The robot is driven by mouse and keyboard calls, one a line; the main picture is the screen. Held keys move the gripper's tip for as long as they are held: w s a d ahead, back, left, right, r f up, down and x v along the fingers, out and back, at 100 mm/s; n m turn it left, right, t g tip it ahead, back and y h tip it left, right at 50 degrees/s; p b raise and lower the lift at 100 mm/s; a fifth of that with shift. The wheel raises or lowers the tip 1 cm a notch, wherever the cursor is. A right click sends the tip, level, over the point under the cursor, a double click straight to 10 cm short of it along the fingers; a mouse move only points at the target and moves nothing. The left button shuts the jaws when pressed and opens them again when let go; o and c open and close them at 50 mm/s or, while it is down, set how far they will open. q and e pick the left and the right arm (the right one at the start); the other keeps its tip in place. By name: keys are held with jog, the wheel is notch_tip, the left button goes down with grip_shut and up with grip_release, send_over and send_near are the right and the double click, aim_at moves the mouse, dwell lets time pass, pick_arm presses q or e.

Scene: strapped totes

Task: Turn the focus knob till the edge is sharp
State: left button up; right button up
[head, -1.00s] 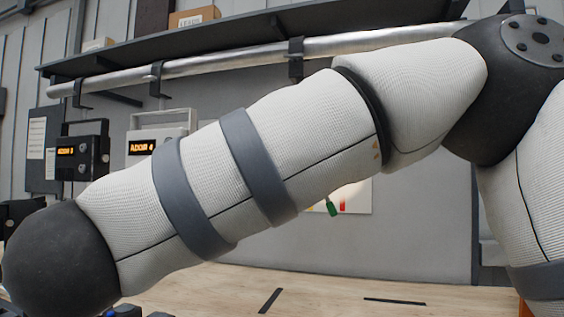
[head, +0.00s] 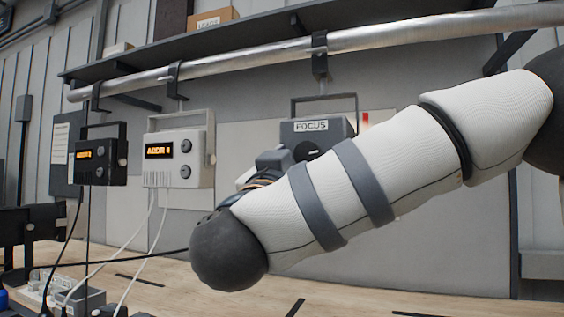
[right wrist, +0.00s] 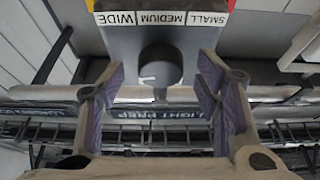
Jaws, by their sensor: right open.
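The grey box marked FOCUS (head: 322,127) hangs on the wall, partly hidden behind my right arm. In the right wrist view a dark round knob (right wrist: 160,68) with a white mark sits on a grey box face (right wrist: 150,36). Labels SMALL, MEDIUM and WIDE (right wrist: 165,18) run along that face. My right gripper (right wrist: 160,80) is open, its purple-padded fingers on either side of the knob, with gaps showing. In the head view my arm hides most of this gripper. The edge to be sharpened cannot be made out. My left gripper is not in view.
A white display unit (head: 178,172) and a black one (head: 100,176) hang left of the FOCUS box. A metal pipe (head: 250,58) runs above under a shelf. Cables trail down to the wooden bench (head: 210,300). A black fixture (head: 30,232) stands at the left.

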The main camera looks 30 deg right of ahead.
jog(key=shift+w+d+r, duration=0.1)
jog(key=shift+w+d, duration=0.15)
jog(key=shift+w, duration=0.05)
jog(key=shift+c, duration=0.3)
